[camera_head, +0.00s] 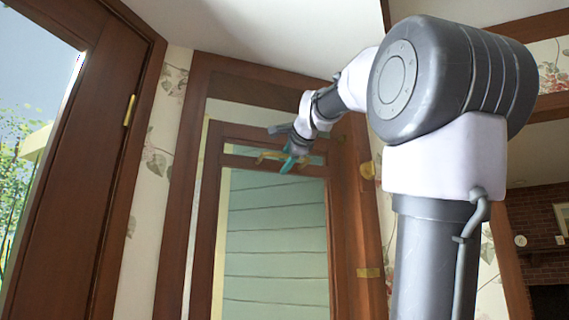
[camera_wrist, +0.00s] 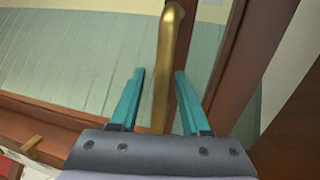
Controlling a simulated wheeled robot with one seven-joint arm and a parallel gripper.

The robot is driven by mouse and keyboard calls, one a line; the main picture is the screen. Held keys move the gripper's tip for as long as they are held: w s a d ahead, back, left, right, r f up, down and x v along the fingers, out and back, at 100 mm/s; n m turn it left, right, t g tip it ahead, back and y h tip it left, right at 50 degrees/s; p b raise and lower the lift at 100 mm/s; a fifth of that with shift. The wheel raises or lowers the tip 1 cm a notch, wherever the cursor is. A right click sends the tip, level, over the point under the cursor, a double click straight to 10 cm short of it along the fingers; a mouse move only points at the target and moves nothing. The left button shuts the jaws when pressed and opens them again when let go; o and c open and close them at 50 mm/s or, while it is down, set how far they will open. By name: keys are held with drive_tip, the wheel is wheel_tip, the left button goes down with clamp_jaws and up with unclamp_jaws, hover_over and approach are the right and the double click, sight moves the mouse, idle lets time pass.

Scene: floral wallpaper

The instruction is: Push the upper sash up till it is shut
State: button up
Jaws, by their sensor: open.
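The window's wooden sash frame (camera_head: 207,215) stands inside a larger brown casing in the head view. Its top rail (camera_head: 238,130) lies below the casing's head, with a pale strip between them. A second rail crosses just below it. A brass handle (camera_head: 268,155) sits near these rails; in the wrist view it is a long brass bar (camera_wrist: 167,60). My gripper (camera_head: 290,158) is at the handle. In the wrist view my gripper (camera_wrist: 160,73) is open, its teal fingers on either side of the bar. Gaps show beside the bar; contact deeper in is unclear. My arm hides part of the right side.
A brown door (camera_head: 85,165) with a brass hinge stands at the left. Brass pieces (camera_head: 369,272) sit on the right casing. Another brass piece (camera_wrist: 31,145) shows at lower left in the wrist view. A brick fireplace (camera_head: 545,235) is far right.

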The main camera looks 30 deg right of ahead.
drive_tip(key=shift+w, duration=0.15)
clamp_jaws()
idle(1.4)
